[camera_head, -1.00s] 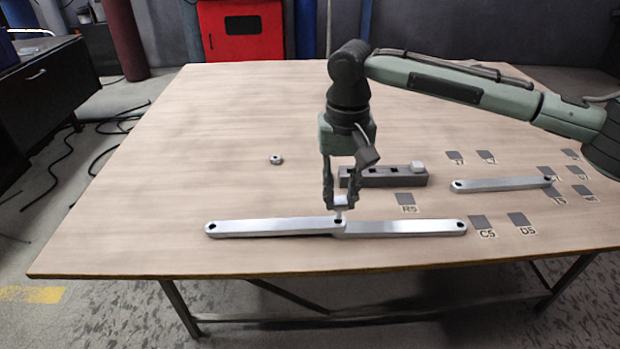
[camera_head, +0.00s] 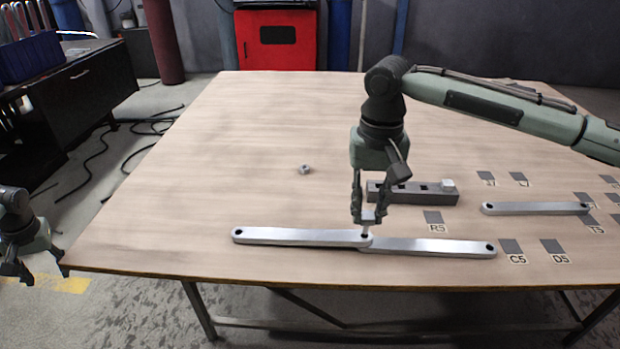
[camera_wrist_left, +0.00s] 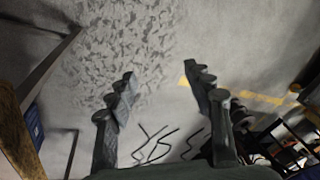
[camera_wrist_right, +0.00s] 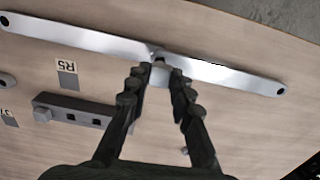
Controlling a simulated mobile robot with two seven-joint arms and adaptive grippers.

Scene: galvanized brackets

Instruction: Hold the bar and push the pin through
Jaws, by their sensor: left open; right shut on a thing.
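Two silver bars lie end to end near the table's front edge, the left bar (camera_head: 295,236) and the right bar (camera_head: 440,247), their inner ends overlapping. My right gripper (camera_head: 368,214) stands above the overlap, shut on a pale pin (camera_head: 366,229). The pin is upright with its lower end at the left bar's inner end; how deep it sits I cannot tell. In the right wrist view the fingers (camera_wrist_right: 156,88) hide much of the pin. My left gripper (camera_head: 18,272) is off the table's left side, open and empty over the floor in the left wrist view (camera_wrist_left: 165,88).
A dark block (camera_head: 412,197) with holes carries a pale piece (camera_head: 447,184) at its right end. A third bar (camera_head: 535,208) lies at the right among labelled dark squares (camera_head: 433,217). A small nut-like part (camera_head: 305,169) lies behind the left bar.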

